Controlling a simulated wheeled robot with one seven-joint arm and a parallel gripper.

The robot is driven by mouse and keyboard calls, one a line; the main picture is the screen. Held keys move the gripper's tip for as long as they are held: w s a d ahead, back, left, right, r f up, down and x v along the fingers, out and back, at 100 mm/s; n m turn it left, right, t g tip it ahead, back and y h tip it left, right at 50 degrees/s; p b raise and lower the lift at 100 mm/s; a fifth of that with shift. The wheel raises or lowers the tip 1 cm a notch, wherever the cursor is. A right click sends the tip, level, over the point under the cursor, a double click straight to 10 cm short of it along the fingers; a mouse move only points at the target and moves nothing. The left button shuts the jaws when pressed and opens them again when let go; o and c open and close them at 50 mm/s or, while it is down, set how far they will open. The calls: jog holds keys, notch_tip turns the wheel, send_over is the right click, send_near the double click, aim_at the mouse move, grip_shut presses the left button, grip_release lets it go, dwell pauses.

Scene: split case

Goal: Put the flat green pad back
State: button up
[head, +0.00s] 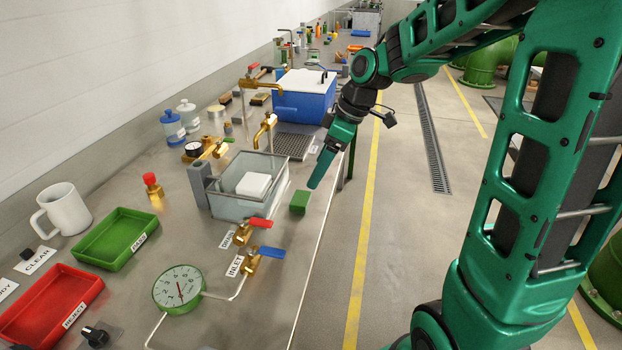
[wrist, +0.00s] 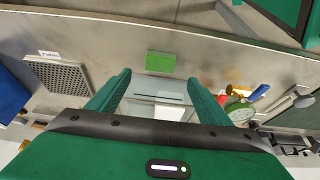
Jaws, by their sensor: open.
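The flat green pad (head: 299,202) lies on the steel bench near its front edge, just right of the clear tank (head: 247,205). In the wrist view the pad (wrist: 160,63) shows just beyond the fingertips, roughly centred between them. My gripper (head: 317,180) is open and empty, above the bench edge close to the pad and apart from it. In the wrist view my gripper (wrist: 160,80) shows both fingers spread. A white block (head: 254,185) sits in the tank. I cannot tell which spot the pad belongs to.
A red-handled valve (head: 259,224) and a blue-handled valve (head: 268,252) stand near the pad. A perforated grey plate (head: 291,146) and a blue cooler box (head: 303,98) are farther back. Green tray (head: 118,238) and red tray (head: 50,305) lie at left.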

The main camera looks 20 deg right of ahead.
jog(key=shift+s+d+r, duration=0.2)
jog(key=shift+r, duration=0.3)
jog(key=s+d+m+g+h, duration=0.1)
jog(key=s+d+m, duration=0.3)
jog(key=s, duration=0.5)
jog(key=s+d+f+m+g+h, duration=0.1)
jog(key=s+d+m, duration=0.3)
jog(key=s+m, duration=0.3)
jog(key=s+d+f+m+h, duration=0.1)
jog(key=s+d+m, duration=0.4)
jog(key=s, duration=0.7)
jog(key=shift+s+f+m+g, duration=0.15)
jog(key=shift+f+m+g, duration=0.1)
jog(key=shift+m+g, duration=0.25)
